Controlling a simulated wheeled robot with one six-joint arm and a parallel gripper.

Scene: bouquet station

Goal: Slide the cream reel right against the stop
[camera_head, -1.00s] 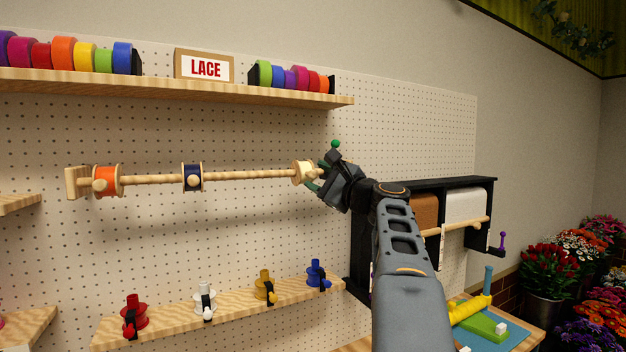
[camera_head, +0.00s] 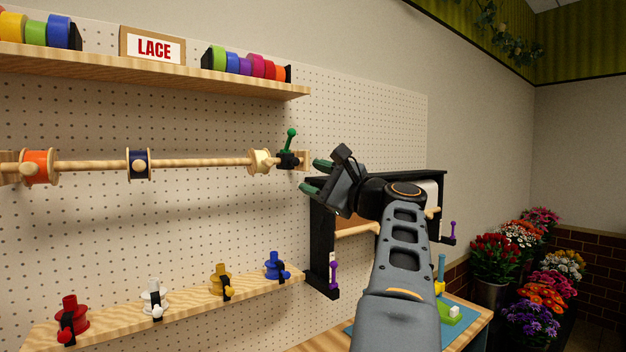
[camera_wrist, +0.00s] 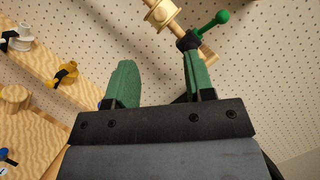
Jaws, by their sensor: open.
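The cream reel (camera_head: 260,161) hangs on the wooden rod (camera_head: 205,163) near its right end, and it also shows at the top of the wrist view (camera_wrist: 161,15). The stop, a black clamp with a green knob (camera_head: 288,158), sits on the rod just right of the reel; in the wrist view the stop (camera_wrist: 188,41) shows a short piece of bare rod between it and the reel. My gripper (camera_head: 315,176) is open and empty, right of the rod's end and apart from reel and stop. Its green fingers (camera_wrist: 158,68) show spread in the wrist view.
A navy reel (camera_head: 138,163) and an orange reel (camera_head: 38,167) sit farther left on the rod. A shelf with ribbon rolls (camera_head: 150,72) is above, and a lower shelf (camera_head: 190,300) holds several spools. A black paper-roll rack (camera_head: 322,235) stands behind my arm.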

